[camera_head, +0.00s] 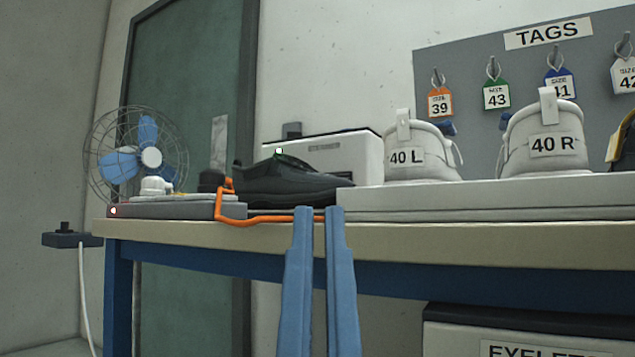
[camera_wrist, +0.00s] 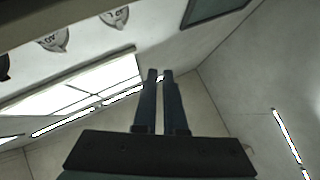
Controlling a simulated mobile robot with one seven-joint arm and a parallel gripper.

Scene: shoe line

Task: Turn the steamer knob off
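The steamer (camera_head: 325,158) is a white box with a dark top edge and faint lettering, at the back of the table. A black shoe (camera_head: 285,182) hides the steamer's lower left front. My gripper (camera_head: 319,210) has two blue fingers pointing up, at the table's front edge, below the steamer in the picture. The fingertips are a little apart with nothing between them, also in the wrist view (camera_wrist: 159,73).
White shoes 40 L (camera_head: 420,160) and 40 R (camera_head: 542,145) stand on a white slab (camera_head: 430,200) to the right. A blue fan (camera_head: 140,158) stands left. A tag board (camera_head: 465,65) hangs behind.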

